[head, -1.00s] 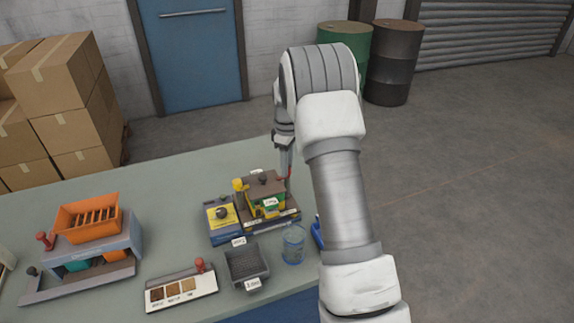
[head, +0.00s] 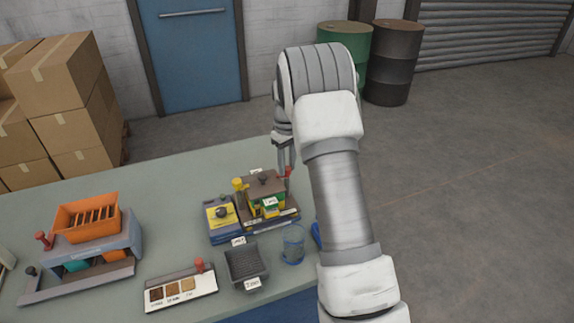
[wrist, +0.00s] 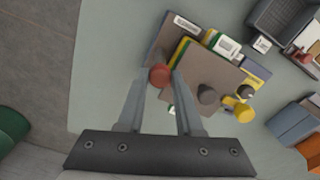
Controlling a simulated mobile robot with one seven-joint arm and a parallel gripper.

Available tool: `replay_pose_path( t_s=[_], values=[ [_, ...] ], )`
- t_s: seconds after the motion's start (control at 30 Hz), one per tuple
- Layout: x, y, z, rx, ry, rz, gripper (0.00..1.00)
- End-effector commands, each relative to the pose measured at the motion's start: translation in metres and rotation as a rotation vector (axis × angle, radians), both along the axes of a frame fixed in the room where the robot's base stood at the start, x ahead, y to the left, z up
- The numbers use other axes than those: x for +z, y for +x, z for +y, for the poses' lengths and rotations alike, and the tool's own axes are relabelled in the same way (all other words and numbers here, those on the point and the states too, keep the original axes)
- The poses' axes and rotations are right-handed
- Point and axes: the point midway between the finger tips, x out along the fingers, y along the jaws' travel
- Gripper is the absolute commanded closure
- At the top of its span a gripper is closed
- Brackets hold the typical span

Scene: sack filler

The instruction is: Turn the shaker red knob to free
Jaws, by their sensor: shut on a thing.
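A red knob (wrist: 159,76) stands at the edge of a brown-topped unit (wrist: 208,80) with green and yellow layers. In the wrist view my gripper (wrist: 158,80) has one finger on each side of this knob and is shut on it. In the head view the red knob (head: 288,171) shows at the far right corner of the unit (head: 266,183), with my gripper (head: 286,165) coming down on it from above. The fingers hide part of the knob. Any free mark or position scale is too small to read.
A blue and yellow box (head: 221,217), dark tray (head: 233,280), clear cup (head: 293,245) and orange hopper (head: 72,226) share the table. The far table area is clear.

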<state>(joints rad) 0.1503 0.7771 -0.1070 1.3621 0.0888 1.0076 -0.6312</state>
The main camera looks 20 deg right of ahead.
Motion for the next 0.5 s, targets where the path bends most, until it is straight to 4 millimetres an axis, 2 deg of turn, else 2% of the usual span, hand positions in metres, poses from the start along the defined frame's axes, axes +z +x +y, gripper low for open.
replay_pose_path(
  t_s=[0.5],
  values=[
    [0.0014, 0.0008, 0.0002, -0.491, -0.001, -0.002, 1.00]
  ],
)
